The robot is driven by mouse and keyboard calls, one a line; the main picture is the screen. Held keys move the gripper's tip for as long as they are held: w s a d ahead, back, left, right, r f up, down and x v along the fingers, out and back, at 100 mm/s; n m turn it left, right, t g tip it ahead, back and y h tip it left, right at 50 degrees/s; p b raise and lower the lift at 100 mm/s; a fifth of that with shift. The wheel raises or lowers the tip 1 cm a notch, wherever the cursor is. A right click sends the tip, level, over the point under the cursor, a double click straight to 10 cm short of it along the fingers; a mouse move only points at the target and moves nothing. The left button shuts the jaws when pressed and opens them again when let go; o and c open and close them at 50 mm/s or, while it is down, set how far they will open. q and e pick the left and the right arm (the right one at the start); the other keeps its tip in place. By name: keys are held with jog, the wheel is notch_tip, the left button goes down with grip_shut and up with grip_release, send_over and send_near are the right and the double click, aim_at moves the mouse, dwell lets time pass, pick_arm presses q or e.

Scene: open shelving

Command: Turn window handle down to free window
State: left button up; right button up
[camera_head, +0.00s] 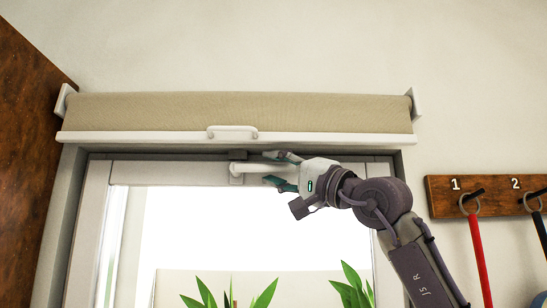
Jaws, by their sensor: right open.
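The window handle (248,168) is a white bar lying horizontally at the top of the window frame (140,172). My right gripper (268,167) comes in from the right with its teal-tipped fingers open, one above the handle and one below it. The handle's left end sticks out past the fingertips; its right part runs between the fingers toward the palm. I cannot tell whether the fingers touch it. My left gripper is not in view.
A rolled beige blind (240,111) with a white bottom bar and small pull handle (232,131) hangs just above. A wooden hook rail (440,196) with hanging tools is at the right, a brown wooden panel (25,170) at the left. Green plants (230,295) show below.

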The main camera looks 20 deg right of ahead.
jog(key=shift+w+a+r, duration=0.1)
jog(key=shift+w+a, duration=0.1)
jog(key=shift+w, duration=0.1)
grip_shut()
jog(key=shift+d, duration=0.1)
